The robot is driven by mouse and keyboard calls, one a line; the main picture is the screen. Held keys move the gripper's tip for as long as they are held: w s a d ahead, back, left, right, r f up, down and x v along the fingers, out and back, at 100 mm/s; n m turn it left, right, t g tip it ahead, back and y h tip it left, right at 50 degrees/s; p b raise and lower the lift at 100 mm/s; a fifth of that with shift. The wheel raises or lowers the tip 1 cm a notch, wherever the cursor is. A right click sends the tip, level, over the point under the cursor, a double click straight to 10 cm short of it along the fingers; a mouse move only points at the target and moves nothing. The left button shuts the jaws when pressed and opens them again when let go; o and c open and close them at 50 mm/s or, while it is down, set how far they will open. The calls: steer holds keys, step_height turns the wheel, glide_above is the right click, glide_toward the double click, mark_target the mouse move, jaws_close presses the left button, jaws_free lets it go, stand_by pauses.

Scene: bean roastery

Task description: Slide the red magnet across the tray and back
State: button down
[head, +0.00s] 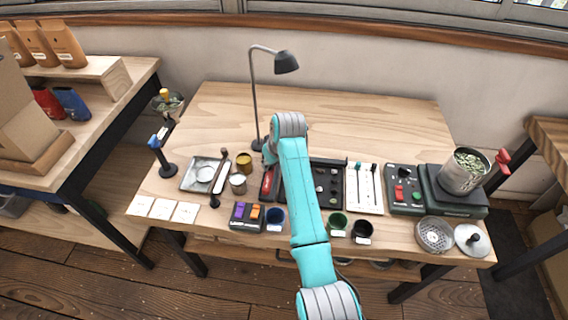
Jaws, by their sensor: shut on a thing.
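The red magnet (267,183) shows as a small red piece just left of my teal arm, at the left end of the dark tray (343,203). My gripper (269,167) is pointed down at it, mostly hidden by my wrist and forearm. It is shut on the red magnet, though the fingers themselves are hard to make out. The dark tray has several small pieces in its right part. My forearm covers the tray's middle.
A metal pan (190,186), a yellow tin (244,162) and a grey tin (238,184) stand left of the magnet. A desk lamp (286,62) rises behind. The table's back is clear.

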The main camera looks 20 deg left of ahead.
steer(key=shift+s+a, duration=0.15)
steer(key=shift+a, duration=0.15)
steer(key=c, duration=1)
jaws_free()
steer(key=shift+a, duration=0.15)
steer(key=shift+d+r, duration=0.2)
steer(key=shift+r, duration=0.05)
steer(key=v, duration=1.1)
steer(key=shift+d+r, duration=0.1)
steer(key=shift+r, duration=0.1)
steer(key=shift+s, duration=0.1)
